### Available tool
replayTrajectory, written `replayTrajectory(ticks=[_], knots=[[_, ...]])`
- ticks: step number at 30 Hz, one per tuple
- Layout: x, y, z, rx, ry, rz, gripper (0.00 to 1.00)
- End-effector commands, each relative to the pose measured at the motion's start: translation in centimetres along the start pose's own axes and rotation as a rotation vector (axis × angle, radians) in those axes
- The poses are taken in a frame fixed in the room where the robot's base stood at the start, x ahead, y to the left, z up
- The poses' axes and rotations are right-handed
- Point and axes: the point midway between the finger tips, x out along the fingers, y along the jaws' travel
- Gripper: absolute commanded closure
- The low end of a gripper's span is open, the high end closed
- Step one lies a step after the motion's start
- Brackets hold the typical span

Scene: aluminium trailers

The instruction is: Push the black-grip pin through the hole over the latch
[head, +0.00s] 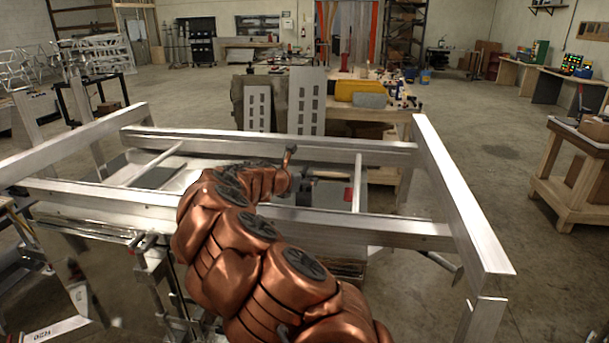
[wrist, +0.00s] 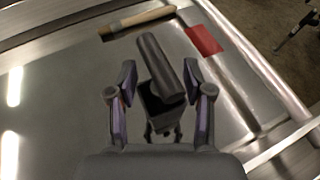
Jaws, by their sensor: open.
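In the wrist view, a dark cylindrical grip (wrist: 158,66), likely the black-grip pin, lies slanted between and just beyond the finger ends. A dark boxy part (wrist: 160,106) shows below it, between the fingers; I cannot tell whether this is the latch or whether the two are joined. My gripper (wrist: 160,84) is open, one finger on each side, with gaps visible. No pin shaft or hole can be made out. In the head view my copper arm reaches over the trailer frame (head: 330,223) and hides most of my gripper and the parts by it.
A wooden-handled brush (wrist: 138,21) lies on the metal surface beyond the grip, with a red patch (wrist: 204,40) to its right. Frame rails (head: 458,195) surround the work area. A bench with a yellow case (head: 357,90) stands behind.

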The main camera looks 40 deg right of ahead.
Motion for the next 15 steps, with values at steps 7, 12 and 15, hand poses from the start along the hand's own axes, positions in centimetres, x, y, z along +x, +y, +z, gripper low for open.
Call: replayTrajectory(ticks=[7,12,15], knots=[[0.34,0.04,-0.05,0.001,0.001,0.001,0.49],[0.34,0.02,-0.05,0.001,0.001,0.0,0.57],[0.33,0.02,-0.05,0.001,0.001,0.0,0.68]])
